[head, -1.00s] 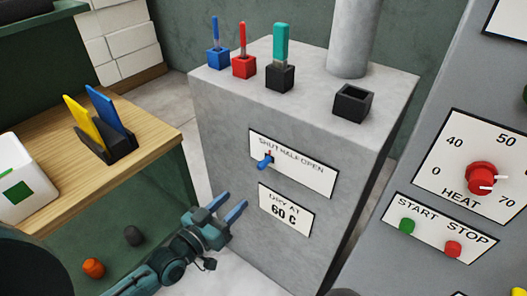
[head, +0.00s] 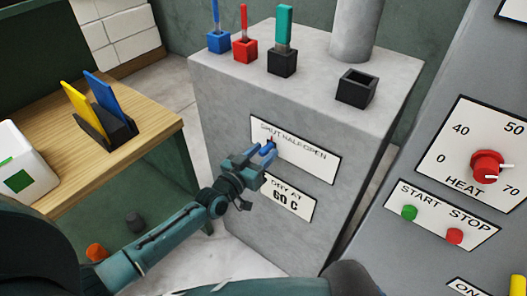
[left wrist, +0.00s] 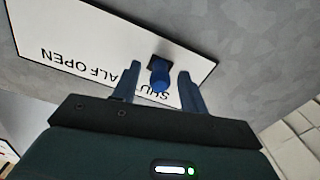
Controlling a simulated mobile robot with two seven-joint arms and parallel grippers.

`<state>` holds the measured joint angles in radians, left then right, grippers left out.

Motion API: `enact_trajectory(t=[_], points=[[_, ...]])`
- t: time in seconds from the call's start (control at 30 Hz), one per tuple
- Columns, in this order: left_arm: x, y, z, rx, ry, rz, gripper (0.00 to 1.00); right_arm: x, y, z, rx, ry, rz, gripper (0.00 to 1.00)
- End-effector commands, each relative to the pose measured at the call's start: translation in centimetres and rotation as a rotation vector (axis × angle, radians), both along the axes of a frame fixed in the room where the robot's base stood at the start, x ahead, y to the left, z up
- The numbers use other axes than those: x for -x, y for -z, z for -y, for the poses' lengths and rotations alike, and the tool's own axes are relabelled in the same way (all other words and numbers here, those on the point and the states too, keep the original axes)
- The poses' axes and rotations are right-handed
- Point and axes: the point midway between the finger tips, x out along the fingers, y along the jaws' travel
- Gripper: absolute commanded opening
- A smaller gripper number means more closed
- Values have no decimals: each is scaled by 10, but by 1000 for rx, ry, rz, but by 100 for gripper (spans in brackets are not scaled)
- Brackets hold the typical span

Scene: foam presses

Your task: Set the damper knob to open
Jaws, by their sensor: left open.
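The damper knob is a small blue lever on a white label plate (head: 310,160) reading SHUT, HALF, OPEN, on the front of a grey cabinet. In the left wrist view the knob (left wrist: 160,75) shows clearly, next to the word SHUT on the upside-down plate (left wrist: 60,35). My left gripper (head: 264,151) is at the plate's left part and largely hides the knob in the head view. In the left wrist view the left gripper (left wrist: 160,68) is open, with one finger on each side of the knob and a gap showing to each. My right gripper is not in view.
A DRY AT 60 C plate (head: 291,203) sits just below. Tools in blue, red and black holders and an empty black holder (head: 356,88) stand on the cabinet (head: 220,120). A wooden bench (head: 155,125) is left, a HEAT panel (head: 480,150) right.

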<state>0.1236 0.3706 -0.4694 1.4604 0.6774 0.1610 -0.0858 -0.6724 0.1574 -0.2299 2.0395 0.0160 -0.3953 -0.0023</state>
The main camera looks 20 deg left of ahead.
Motion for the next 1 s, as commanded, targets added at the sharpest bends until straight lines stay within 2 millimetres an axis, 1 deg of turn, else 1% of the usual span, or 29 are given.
enact_trajectory(t=[0.1,0.37,0.47,0.9,1.0], points=[[-6,0,2,0,0,0,43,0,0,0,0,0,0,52],[-7,0,3,0,0,0,43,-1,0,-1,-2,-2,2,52],[-7,0,3,-1,0,0,37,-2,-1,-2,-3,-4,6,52],[-7,0,2,-1,0,0,1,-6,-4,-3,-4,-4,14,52],[-7,0,2,-1,0,0,0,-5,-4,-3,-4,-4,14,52]])
